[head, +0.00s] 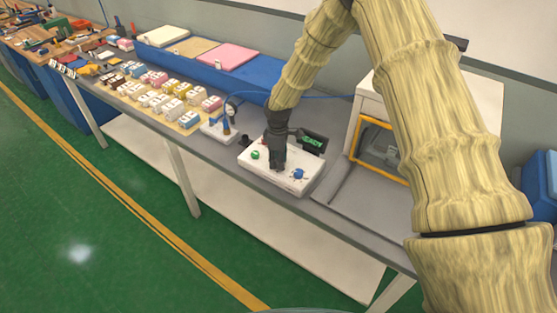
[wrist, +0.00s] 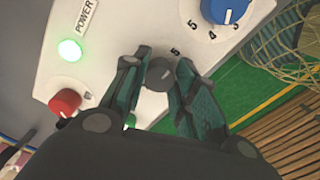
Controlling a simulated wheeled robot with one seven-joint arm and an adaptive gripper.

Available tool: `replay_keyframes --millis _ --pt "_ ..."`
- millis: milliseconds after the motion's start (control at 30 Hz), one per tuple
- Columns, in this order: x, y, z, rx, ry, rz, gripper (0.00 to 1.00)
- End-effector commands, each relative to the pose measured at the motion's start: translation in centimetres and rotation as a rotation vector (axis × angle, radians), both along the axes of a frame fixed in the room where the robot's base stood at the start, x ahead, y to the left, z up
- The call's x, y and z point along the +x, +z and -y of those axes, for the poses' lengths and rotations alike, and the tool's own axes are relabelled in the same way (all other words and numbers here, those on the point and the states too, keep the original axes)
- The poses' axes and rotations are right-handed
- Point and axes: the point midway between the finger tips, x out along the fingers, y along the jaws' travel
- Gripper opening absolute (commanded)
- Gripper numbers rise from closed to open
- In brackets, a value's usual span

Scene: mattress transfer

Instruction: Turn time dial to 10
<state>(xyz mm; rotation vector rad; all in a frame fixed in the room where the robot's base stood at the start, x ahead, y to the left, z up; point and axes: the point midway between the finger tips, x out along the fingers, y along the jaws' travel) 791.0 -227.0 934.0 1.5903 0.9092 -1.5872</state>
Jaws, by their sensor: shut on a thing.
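A white control box (head: 312,166) stands on the bench in the head view. My gripper (head: 277,164) points down at its panel. In the wrist view my gripper (wrist: 160,70) is shut on a small dark grey dial (wrist: 159,76), one finger on each side. A "5" shows just above this dial; its other marks and its name are hidden or not legible. A blue dial (wrist: 226,8) with numbers 3, 4 and 5 is at the upper right, apart from my fingers. The blue dial also shows in the head view (head: 298,174).
A lit green lamp (wrist: 70,50) beside "POWER" and a red knob (wrist: 65,102) sit left of my fingers. A small screen (head: 313,141) with green text stands behind the box. An orange-framed white machine (head: 384,140) is to the right. Trays of small blocks (head: 160,92) lie left.

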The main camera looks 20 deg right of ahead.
Motion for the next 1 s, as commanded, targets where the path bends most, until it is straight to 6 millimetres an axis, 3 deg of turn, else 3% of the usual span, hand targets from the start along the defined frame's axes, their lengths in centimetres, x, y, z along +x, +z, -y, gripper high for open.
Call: replay_keyframes --millis 367,1000 --pt "-0.04 -0.45 -0.13 -0.001 -0.199 -0.001 0.04" --pt "-0.07 -0.35 -0.10 -0.001 -0.780 -0.002 0.04"
